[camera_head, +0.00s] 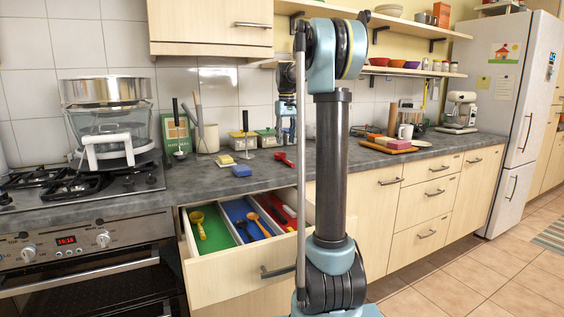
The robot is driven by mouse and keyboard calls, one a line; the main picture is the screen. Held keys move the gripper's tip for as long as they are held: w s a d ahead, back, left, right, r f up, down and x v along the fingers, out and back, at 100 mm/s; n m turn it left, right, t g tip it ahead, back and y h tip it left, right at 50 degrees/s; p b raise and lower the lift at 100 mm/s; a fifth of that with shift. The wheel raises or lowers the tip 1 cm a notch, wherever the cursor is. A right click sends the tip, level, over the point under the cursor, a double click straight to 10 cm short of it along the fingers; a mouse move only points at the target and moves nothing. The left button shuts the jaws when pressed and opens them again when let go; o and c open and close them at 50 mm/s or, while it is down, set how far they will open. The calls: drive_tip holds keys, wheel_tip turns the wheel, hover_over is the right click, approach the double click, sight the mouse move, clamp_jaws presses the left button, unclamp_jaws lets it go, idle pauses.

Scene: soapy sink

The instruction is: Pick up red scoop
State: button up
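A red scoop (284,159) lies on the grey countertop, just behind the open drawer and left of my arm's column. My gripper (287,141) points down above the counter at the back, close behind the red scoop in the picture. It is small and partly dark, so I cannot tell whether its fingers are apart, and I see nothing held in it. My own arm hides part of the counter to the right.
An open drawer (236,281) holds a yellow scoop (198,222) on green, a wooden spoon (257,222) on blue, and red items. A blue sponge (242,171) and yellow sponge (225,160) lie left of the scoop.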

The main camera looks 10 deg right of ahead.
sight(286, 161)
wheel_tip(286, 161, down, 4)
drive_tip(key=shift+r, duration=0.2)
drive_tip(key=shift+s+d+f, duration=0.1)
drive_tip(key=shift+d+f, duration=0.1)
drive_tip(key=shift+f, duration=1.15)
drive_tip(key=shift+d+f, duration=0.15)
drive_tip(key=shift+f, duration=1.15)
clamp_jaws()
